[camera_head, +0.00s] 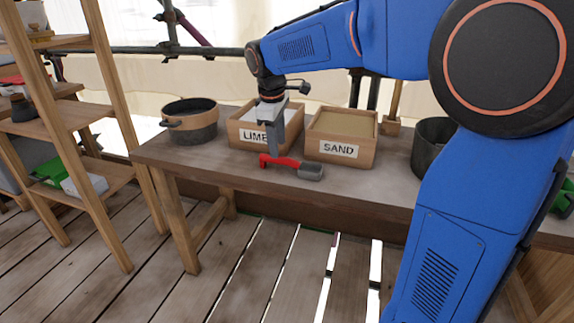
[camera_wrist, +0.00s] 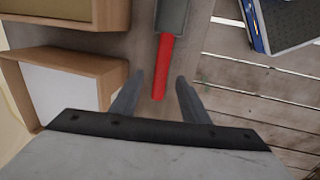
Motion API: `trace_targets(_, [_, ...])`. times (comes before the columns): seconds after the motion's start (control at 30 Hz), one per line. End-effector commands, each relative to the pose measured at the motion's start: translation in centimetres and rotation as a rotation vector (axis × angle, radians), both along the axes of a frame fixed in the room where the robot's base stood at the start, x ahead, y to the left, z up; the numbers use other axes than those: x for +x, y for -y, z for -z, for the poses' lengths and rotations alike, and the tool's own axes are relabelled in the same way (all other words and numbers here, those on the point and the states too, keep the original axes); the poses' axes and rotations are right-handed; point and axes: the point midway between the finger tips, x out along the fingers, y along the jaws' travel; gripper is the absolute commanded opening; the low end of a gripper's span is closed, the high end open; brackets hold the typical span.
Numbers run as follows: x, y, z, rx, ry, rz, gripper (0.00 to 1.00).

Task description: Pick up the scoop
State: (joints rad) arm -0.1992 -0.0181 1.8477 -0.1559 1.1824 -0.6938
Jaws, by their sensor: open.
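The scoop has a red handle and a grey metal head (camera_head: 311,172). My gripper (camera_wrist: 157,84) is open, with one finger on each side of the handle's end. In the head view my gripper (camera_head: 273,150) is above the table by the handle. I cannot tell whether the fingers touch the scoop.
A dark pot (camera_head: 193,132) is at the left of the table (camera_head: 166,153), and a dark bucket (camera_head: 431,150) at the right. A wooden shelf (camera_head: 108,105) stands at left.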

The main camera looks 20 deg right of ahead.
Motion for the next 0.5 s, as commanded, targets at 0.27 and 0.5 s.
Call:
trace_targets(0.27, [0.0,0.5,2.6,0.0,-0.003,0.001,0.41])
trace_targets(0.5, [0.3,0.8,5.1,0.0,-0.001,0.001,0.41])
